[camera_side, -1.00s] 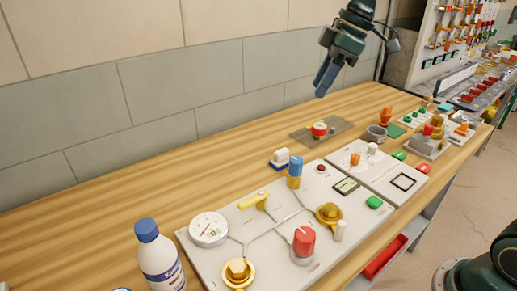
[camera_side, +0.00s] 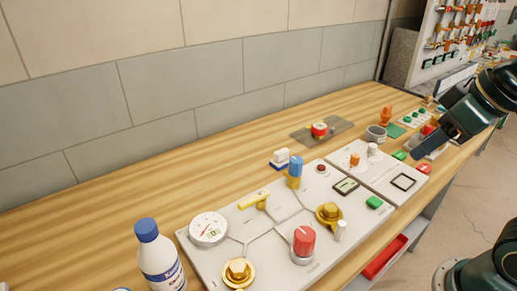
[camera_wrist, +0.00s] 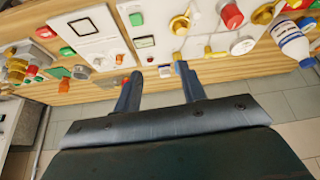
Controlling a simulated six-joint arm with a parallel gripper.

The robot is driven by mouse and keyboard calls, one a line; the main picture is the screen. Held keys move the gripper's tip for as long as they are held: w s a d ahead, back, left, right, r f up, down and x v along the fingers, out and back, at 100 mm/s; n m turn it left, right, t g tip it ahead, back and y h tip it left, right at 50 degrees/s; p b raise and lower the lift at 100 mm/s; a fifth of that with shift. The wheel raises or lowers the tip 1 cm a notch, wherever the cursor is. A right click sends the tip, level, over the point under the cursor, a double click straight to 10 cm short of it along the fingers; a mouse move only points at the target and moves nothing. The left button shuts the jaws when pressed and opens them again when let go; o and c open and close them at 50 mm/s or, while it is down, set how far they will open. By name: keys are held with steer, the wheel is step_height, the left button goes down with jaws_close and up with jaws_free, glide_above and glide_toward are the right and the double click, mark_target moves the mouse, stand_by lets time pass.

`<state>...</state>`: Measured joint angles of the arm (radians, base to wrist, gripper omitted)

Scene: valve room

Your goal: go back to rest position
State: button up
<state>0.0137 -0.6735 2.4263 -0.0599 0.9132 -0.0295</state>
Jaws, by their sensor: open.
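My gripper (camera_side: 426,150) is at the right of the side view, above the front right part of the bench, apart from the panels. In the wrist view my gripper (camera_wrist: 157,92) has its two dark fingers spread with nothing between them. The white valve panel (camera_side: 232,262) lies on the wooden bench (camera_side: 120,205) with a gauge (camera_side: 208,229), a red knob (camera_side: 303,240), a yellow lever (camera_side: 252,199) and brass valves. A smaller white panel (camera_side: 388,166) lies behind it to the right.
A white bottle with a blue cap (camera_side: 160,259) stands at the bench's front left. A red and white round part (camera_side: 319,130) sits on a grey plate toward the back. A grey cup (camera_side: 375,134) and small parts crowd the right. The bench's back left is clear.

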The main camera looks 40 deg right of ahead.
steer(key=shift+s+d+f+m, duration=0.2)
steer(key=shift+s+f, duration=0.2)
steer(key=shift+s, duration=0.1)
steer(key=shift+s+d+f+m, duration=0.2)
steer(key=shift+s+f, duration=0.15)
steer(key=shift+s, duration=0.15)
